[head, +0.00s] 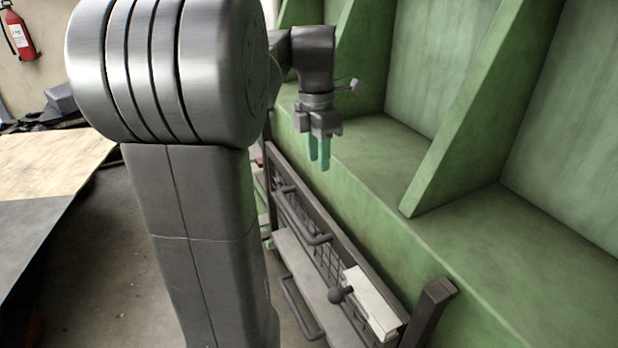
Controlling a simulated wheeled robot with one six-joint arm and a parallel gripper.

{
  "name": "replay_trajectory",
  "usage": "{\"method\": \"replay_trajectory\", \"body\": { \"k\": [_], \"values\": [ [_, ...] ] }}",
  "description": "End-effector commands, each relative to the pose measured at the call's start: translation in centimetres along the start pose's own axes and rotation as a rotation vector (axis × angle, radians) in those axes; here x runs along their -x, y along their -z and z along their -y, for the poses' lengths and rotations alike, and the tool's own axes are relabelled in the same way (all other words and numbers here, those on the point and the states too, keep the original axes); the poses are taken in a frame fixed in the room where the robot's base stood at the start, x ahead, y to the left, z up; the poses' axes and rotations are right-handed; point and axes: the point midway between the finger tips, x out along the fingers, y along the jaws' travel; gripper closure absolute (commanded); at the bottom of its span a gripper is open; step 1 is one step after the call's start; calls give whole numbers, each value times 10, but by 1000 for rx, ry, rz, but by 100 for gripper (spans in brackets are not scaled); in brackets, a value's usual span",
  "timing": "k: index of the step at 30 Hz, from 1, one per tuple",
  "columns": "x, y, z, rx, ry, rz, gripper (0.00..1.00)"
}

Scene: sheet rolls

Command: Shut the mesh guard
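The mesh guard (327,262) is a dark framed panel of wire mesh, low along the front of the green machine. A grey bar handle (301,225) is fixed across it. A short dark post (431,308) stands beside that end. I cannot tell whether the guard is fully shut. My gripper (319,160) hangs with its teal fingers pointing down, above and apart from the guard's far end. Nothing shows between the fingers; their gap is too small to judge.
The green machine (470,250) with slanted ribs fills the right side. A second bar handle (300,310) shows low on a grey panel (305,275). A table (50,165) stands at the left. A fire extinguisher (18,36) hangs far left. Bare floor (110,270) lies between.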

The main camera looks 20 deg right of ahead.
Motion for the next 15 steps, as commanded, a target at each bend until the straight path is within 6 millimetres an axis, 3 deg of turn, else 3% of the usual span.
{"method": "replay_trajectory", "body": {
  "k": [6, 15],
  "values": [
    [-62, 33, -9, 212, 302, 128, 65],
    [-118, 86, -30, 662, 733, 497, 65]
  ]
}}
